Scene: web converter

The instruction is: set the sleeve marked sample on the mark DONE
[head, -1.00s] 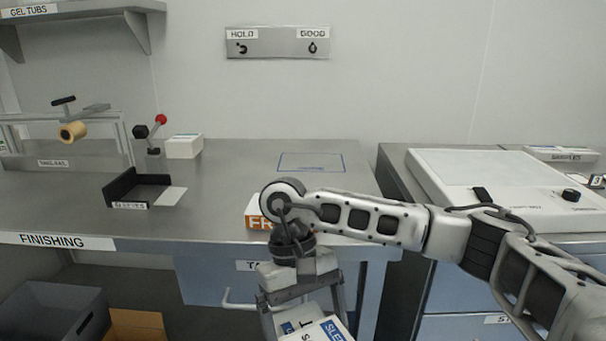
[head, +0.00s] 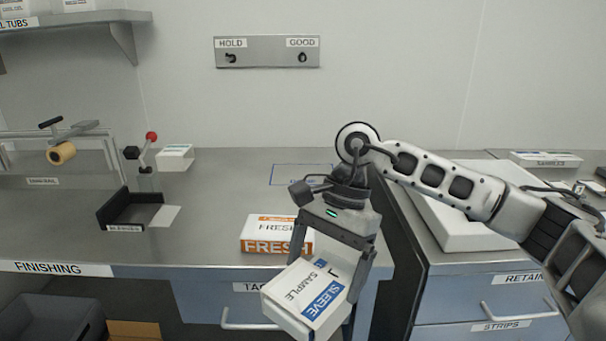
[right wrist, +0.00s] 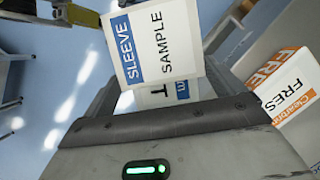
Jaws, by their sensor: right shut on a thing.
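The white sleeve box marked SAMPLE (head: 308,298), with a blue SLEEVE band, hangs tilted in front of the bench edge. My right gripper (head: 328,272) is shut on it, with a finger on each side. The sleeve also shows in the right wrist view (right wrist: 155,42), its label facing that camera. A blue outlined rectangle (head: 300,165) lies flat on the bench toward the back; it is bare, and its lettering is too small and partly covered to read. The sleeve is nearer and lower in the picture than this outline. My left gripper is not in view.
An orange and white FRESH box (head: 262,232) sits at the bench's front edge, between the sleeve and the outline; it also shows in the right wrist view (right wrist: 285,85). A black open tray (head: 125,212) and a small white box (head: 175,158) stand left. The bench middle is clear.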

